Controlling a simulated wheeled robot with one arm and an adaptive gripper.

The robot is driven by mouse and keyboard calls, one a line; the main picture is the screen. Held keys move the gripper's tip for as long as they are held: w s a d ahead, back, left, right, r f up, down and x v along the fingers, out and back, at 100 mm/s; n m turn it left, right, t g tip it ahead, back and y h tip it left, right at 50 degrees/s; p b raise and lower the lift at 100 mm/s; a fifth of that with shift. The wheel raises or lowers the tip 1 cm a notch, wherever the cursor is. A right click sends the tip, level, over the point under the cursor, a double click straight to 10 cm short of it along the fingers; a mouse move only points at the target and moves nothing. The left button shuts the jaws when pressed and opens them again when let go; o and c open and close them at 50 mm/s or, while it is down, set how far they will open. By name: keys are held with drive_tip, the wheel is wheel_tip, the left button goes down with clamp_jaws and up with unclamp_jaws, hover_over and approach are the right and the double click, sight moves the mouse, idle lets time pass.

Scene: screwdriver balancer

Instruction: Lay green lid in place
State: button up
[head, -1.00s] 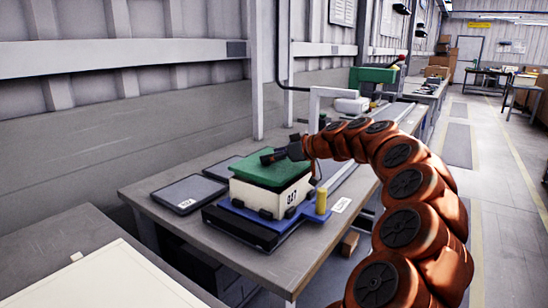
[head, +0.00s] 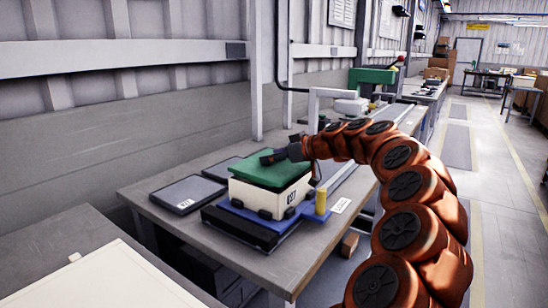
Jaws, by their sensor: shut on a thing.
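The green lid (head: 271,171) lies over the top of a cream box (head: 268,196) marked with a dark label on its front right face. The lid looks slightly tilted, and I cannot tell whether it is seated on the rim all round. My gripper (head: 272,157) is shut on the green lid at its far right side. The fingertips are small and dark here. The box stands on a blue tray (head: 239,213) over a black base on the workbench.
Dark flat pads (head: 187,193) lie on the workbench (head: 158,206) left of the box. A yellow cylinder (head: 321,201) stands right of the box. A white frame (head: 314,110) and a green machine (head: 372,76) stand farther back.

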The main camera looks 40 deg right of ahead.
drive_tip(key=shift+f+b, duration=1.05)
drive_tip(key=shift+b, duration=0.25)
idle(1.8)
drive_tip(key=o, duration=1.5)
drive_tip(key=shift+c, duration=0.2)
